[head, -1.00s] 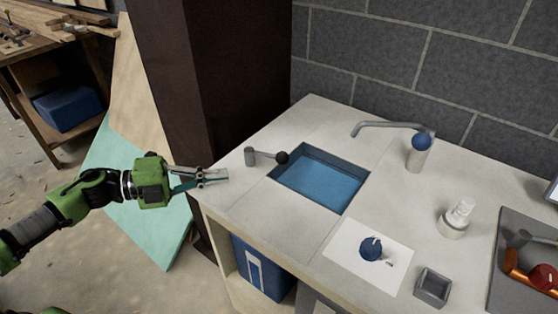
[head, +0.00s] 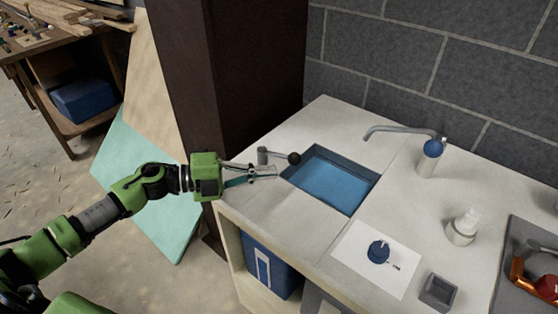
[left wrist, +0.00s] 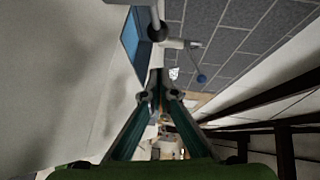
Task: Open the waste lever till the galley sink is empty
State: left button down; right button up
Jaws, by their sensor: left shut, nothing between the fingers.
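The waste lever (head: 279,156) stands on the counter at the left of the sink; its arm points right from a grey post and ends in a black ball knob (head: 294,158). The galley sink (head: 373,182) holds blue water (head: 335,186). My left gripper (head: 274,172) is shut and empty, just in front of the lever, its tips close to the post and arm. In the left wrist view the dark knob (left wrist: 158,32) shows beyond the fingertips (left wrist: 155,80), apart from them in the picture. Whether they touch the lever is unclear. My right gripper is out of view.
A dark brown pillar (head: 255,80) rises behind the arm.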

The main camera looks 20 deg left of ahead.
pick_arm(q)
jog(key=shift+w+d+f+p, duration=0.15)
jog(key=shift+w+d, duration=0.15)
jog(key=shift+w, duration=0.45)
jog(key=shift+w+d+f+p, duration=0.15)
jog(key=shift+w+d, duration=0.2)
jog(key=shift+w, duration=0.45)
jog(key=shift+w+d+f+p, duration=0.15)
jog(key=shift+w+d, duration=0.15)
jog(key=shift+w, duration=0.45)
